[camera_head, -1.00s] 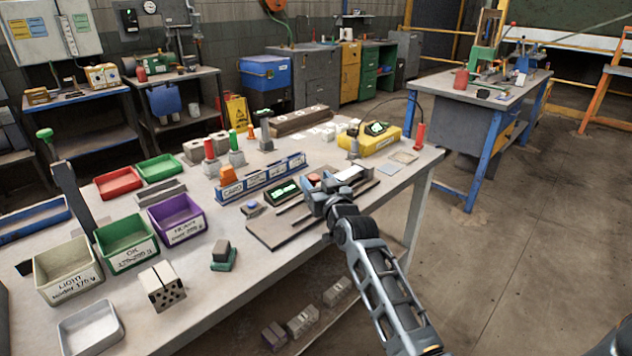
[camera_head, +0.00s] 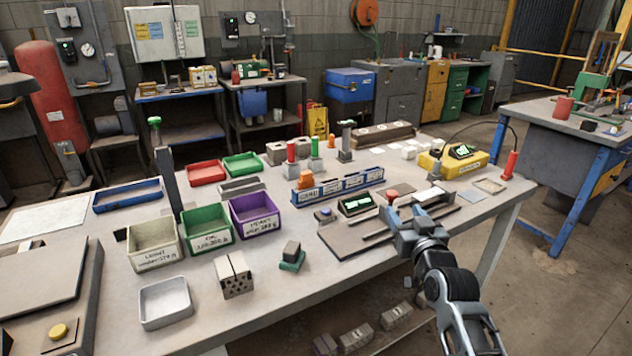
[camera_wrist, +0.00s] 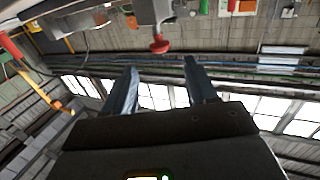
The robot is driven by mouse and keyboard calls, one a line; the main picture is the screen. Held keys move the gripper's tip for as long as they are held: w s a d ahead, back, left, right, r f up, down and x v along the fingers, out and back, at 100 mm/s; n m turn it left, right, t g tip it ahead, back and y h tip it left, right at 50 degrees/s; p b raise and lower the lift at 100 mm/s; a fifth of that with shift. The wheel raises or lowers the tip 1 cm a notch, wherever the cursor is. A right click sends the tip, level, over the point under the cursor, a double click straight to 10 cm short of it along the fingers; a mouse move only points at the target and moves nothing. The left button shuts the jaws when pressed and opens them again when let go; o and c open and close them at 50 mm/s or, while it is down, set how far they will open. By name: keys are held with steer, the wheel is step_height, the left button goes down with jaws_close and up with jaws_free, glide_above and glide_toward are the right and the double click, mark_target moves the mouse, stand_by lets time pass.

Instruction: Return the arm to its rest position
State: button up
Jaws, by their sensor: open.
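My gripper (camera_head: 405,222) is at the right part of the workbench (camera_head: 300,300), over or near the front edge of the dark flat fixture. Its jaws are open. In the wrist view the two fingers of my gripper (camera_wrist: 160,85) stand apart with nothing between them. The wrist view looks out across the room, tilted, toward windows and ceiling beams. My forearm comes in from the lower right in the head view. I cannot tell whether the gripper touches the fixture.
Light (camera_head: 152,243), green (camera_head: 206,231) and purple (camera_head: 254,215) bins stand to the left. A hollow brick (camera_head: 235,276) sits near the front edge. A yellow device (camera_head: 455,162) stands at the back right.

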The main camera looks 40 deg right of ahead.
steer(key=s+a+f+n+y, duration=0.15)
steer(key=s+a, duration=0.25)
steer(key=a, duration=0.4)
steer(key=s+a+f+n+t+y, duration=0.1)
steer(key=s+a+f+y, duration=0.2)
steer(key=a, duration=0.5)
steer(key=s+a+f+n+y, duration=0.1)
steer(key=s+a+f, duration=0.1)
steer(key=s+a, duration=0.45)
steer(key=s+a+r+n+y, duration=0.2)
steer(key=s+a+r+y, duration=0.1)
steer(key=s+a, duration=0.3)
steer(key=s+a+r+n+y, duration=0.2)
steer(key=s+a+r+y, duration=0.1)
steer(key=s+a, duration=0.4)
steer(key=shift+s+r, duration=0.8)
steer(key=shift+s, duration=0.45)
